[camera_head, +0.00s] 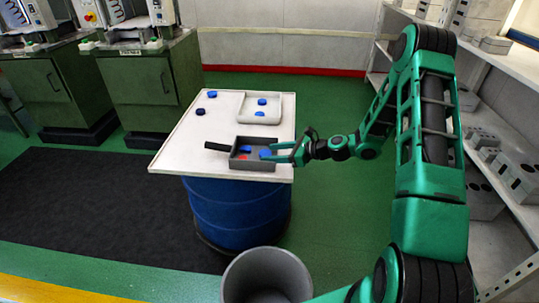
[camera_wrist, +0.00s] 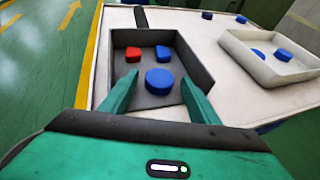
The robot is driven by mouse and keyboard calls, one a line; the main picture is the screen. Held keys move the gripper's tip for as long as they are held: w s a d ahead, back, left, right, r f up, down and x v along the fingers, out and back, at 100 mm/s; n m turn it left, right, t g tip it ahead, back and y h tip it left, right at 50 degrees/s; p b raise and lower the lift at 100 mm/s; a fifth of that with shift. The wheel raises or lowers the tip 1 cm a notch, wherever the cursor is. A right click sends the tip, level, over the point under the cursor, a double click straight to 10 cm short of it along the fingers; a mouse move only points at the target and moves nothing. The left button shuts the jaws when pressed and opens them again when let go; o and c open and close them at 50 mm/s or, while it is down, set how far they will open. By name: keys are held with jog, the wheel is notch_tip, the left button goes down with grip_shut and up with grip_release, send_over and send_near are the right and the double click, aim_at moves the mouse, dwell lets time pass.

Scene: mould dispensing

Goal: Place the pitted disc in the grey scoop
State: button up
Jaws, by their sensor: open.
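The grey scoop (camera_head: 253,166) sits at the front of the white tabletop, its dark handle (camera_head: 217,147) pointing left. The wrist view also shows the scoop (camera_wrist: 196,65). Inside it lie a larger round blue disc (camera_wrist: 159,80), a smaller blue piece (camera_wrist: 163,52) and a red piece (camera_wrist: 133,54). My gripper (camera_head: 279,152) is open at the scoop's right end, fingers on either side of the round blue disc in the wrist view; contact cannot be told. Pits are too small to make out on any piece.
A white tray (camera_head: 244,104) behind the scoop holds two blue pieces (camera_head: 262,101) (camera_head: 260,114). Two dark blue pieces (camera_head: 212,94) (camera_head: 200,111) lie on the tabletop (camera_head: 185,150) at the back left. The tabletop rests on a blue drum (camera_head: 235,210). A grey bin (camera_head: 266,258) stands in front.

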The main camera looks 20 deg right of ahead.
jog(key=v, duration=1.1)
jog(key=s+d+r+n+g+h, duration=0.2)
jog(key=s+r+n, duration=0.3)
jog(key=s, duration=0.7)
jog(key=s+d+r+n+g+h, duration=0.3)
jog(key=s+n, duration=0.5)
jog(key=s, duration=0.5)
jog(key=s+d+r+n+g+h, duration=0.3)
jog(key=s+r, duration=0.5)
jog(key=s, duration=0.5)
jog(key=n+g+h, duration=0.1)
jog(key=n+h, duration=0.1)
jog(key=n, duration=0.1)
jog(key=shift+s+n, duration=0.25)
jog(key=shift+n, duration=0.05)
jog(key=shift+w+f, duration=0.2)
jog(key=shift+w, duration=0.4)
